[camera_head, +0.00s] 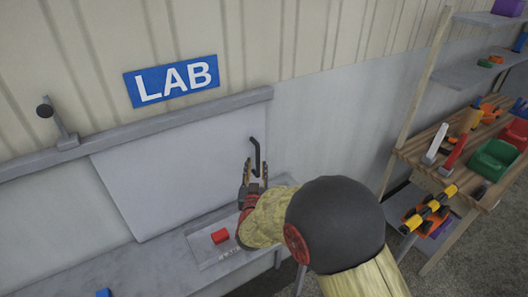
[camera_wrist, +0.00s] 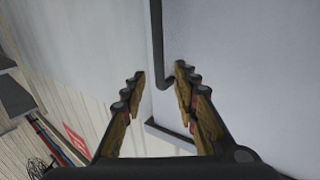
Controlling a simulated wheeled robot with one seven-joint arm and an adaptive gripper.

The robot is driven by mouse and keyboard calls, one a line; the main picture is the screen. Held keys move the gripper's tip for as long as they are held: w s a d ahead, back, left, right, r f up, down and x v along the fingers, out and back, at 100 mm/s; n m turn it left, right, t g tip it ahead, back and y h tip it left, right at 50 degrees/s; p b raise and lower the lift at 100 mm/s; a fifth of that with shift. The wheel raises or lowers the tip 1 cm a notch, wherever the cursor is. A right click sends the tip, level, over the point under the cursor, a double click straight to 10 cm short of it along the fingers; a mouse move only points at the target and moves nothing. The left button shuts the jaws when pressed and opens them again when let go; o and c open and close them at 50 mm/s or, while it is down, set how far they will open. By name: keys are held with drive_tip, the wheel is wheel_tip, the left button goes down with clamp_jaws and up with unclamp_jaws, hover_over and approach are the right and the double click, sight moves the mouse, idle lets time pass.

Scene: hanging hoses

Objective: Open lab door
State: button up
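The lab door is a pale grey-white panel (camera_head: 165,170) below a grey rail (camera_head: 180,116), under a blue "LAB" sign (camera_head: 171,81). A thin black handle (camera_head: 254,148) stands near its right edge. My gripper (camera_head: 256,168) is at the handle's lower part. In the wrist view, my gripper (camera_wrist: 160,73) is open, with its fingers apart. The handle (camera_wrist: 157,40) comes down between the fingertips, and its lower bend passes near the right finger. I cannot tell whether a finger touches it.
A grey ledge (camera_head: 150,262) runs below the door, with a red block (camera_head: 220,236) on a plate left of my arm. On the right stands a wooden shelf (camera_head: 430,150) with tools and a green bin (camera_head: 494,158). Floor shows at the lower right.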

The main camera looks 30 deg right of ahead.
sight(257, 154)
drive_tip(key=x, duration=0.7)
drive_tip(key=shift+w+d+r, duration=0.2)
drive_tip(key=shift+w+r, duration=0.2)
drive_tip(key=shift+c, duration=1.2)
clamp_jaws()
